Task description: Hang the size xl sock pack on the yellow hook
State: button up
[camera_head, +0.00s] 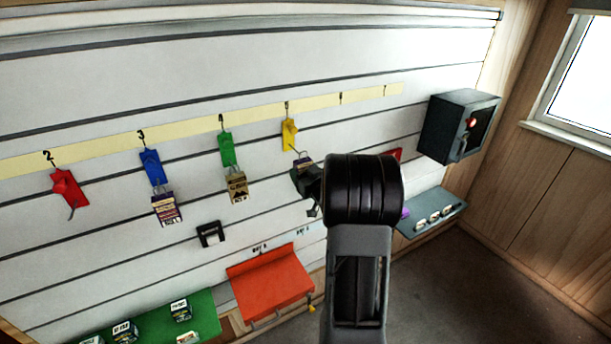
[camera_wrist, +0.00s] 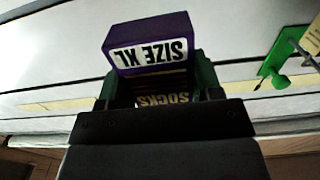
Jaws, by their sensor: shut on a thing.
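The size XL sock pack (camera_wrist: 150,45) is purple with a white label that reads SIZE XL, upside down in the wrist view. My gripper (camera_wrist: 157,88) is shut on it, with a finger on each side. In the head view the pack (camera_head: 304,160) shows small at my gripper (camera_head: 306,174), partly hidden by my arm. The yellow hook (camera_head: 289,133) is on the wall rail just above and left of the pack. The pack is close to the hook's tip; I cannot tell whether they touch. The yellow hook does not clearly show in the wrist view.
The green hook (camera_head: 227,150) holds a tan pack (camera_head: 237,187); the blue hook (camera_head: 152,168) holds a purple-and-tan pack (camera_head: 166,209). The red hook (camera_head: 67,186) is empty. An orange shelf (camera_head: 270,283), a green shelf (camera_head: 205,308) and a dark wall box (camera_head: 447,125) stand around.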

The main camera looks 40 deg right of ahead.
jog(key=shift+w+d+f+p, duration=0.15)
jog(key=shift+w+p, duration=0.15)
jog(key=shift+w, duration=1.35)
jog(key=shift+w+d+f+b, duration=0.15)
jog(key=shift+w+f+b, duration=0.35)
jog(key=shift+b, duration=0.45)
jog(key=shift+w, duration=0.1)
jog(key=shift+r, duration=0.1)
jog(key=o, duration=1)
jog(key=s+b, duration=0.1)
jog(key=s, duration=0.3)
jog(key=s+a+b, duration=0.1)
jog(key=s, duration=0.4)
jog(key=s+a+b, duration=0.1)
jog(key=s, duration=0.3)
jog(key=shift+s, duration=0.4)
